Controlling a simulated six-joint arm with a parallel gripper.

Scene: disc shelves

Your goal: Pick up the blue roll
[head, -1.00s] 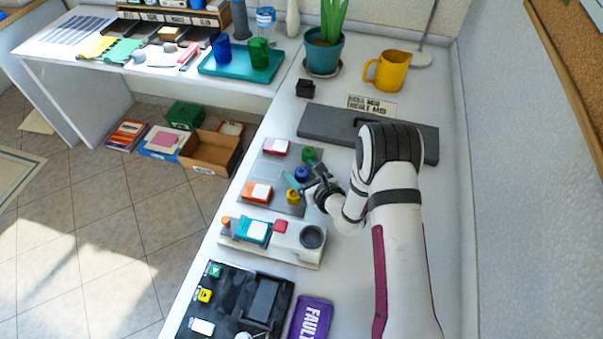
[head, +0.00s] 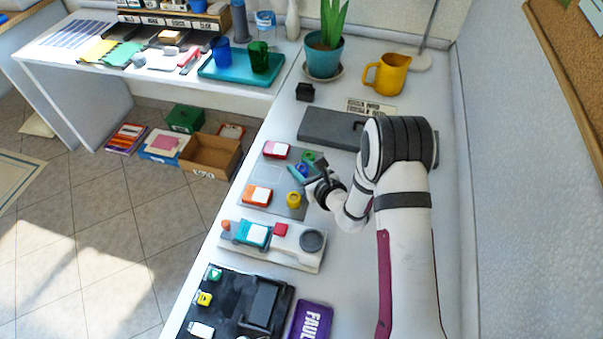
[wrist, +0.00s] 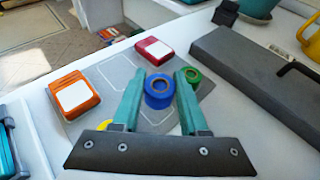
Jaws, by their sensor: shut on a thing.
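A green roll (wrist: 192,74) is just beyond the right finger. A yellow roll (head: 294,200) is nearer the front, mostly hidden in the wrist view.
An orange box (wrist: 74,93) and a red box (wrist: 153,49) lie on the mat, left of and behind the gripper. A long grey case (head: 335,127) lies beyond, to the right. A white device (head: 308,258) stands in front of the mat.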

